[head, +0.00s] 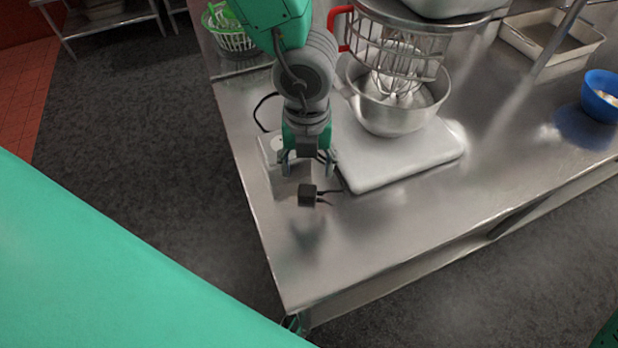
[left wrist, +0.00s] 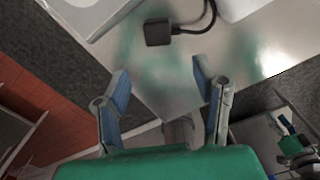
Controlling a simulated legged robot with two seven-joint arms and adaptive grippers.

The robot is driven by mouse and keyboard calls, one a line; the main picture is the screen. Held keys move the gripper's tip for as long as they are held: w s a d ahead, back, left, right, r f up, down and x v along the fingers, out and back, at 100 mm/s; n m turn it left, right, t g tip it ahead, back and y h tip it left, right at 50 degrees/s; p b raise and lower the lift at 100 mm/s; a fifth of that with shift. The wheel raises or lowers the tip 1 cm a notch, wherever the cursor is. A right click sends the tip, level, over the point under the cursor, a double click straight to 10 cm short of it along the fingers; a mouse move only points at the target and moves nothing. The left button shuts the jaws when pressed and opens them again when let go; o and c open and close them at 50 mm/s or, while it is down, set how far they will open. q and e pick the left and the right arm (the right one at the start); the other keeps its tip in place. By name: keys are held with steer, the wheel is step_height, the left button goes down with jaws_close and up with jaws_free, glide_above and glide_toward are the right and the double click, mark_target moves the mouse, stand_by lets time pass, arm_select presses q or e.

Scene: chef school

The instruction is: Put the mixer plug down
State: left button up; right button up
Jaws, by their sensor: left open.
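The mixer plug (head: 308,196) is a small dark block with a dark cord. It lies on the steel table (head: 370,240) in front of the mixer base (head: 400,160). In the left wrist view the plug (left wrist: 158,32) sits beyond the fingertips, with its cord curving up to the right. My left gripper (head: 306,160) is open and empty, a little behind the plug in the head view, and apart from it. Its two spread fingers also show in the left wrist view (left wrist: 160,78). My right gripper is not in view.
A whisk in a steel bowl (head: 390,115) stands on the mixer base. A pale socket box (head: 272,150) is beside my gripper. A green basket (head: 228,35), a metal tray (head: 550,38) and a blue bowl (head: 601,95) are farther off. The table's front corner is clear.

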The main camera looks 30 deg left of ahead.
arm_select(q)
steer(key=shift+a+r, duration=0.1)
steer(key=shift+r, duration=1.65)
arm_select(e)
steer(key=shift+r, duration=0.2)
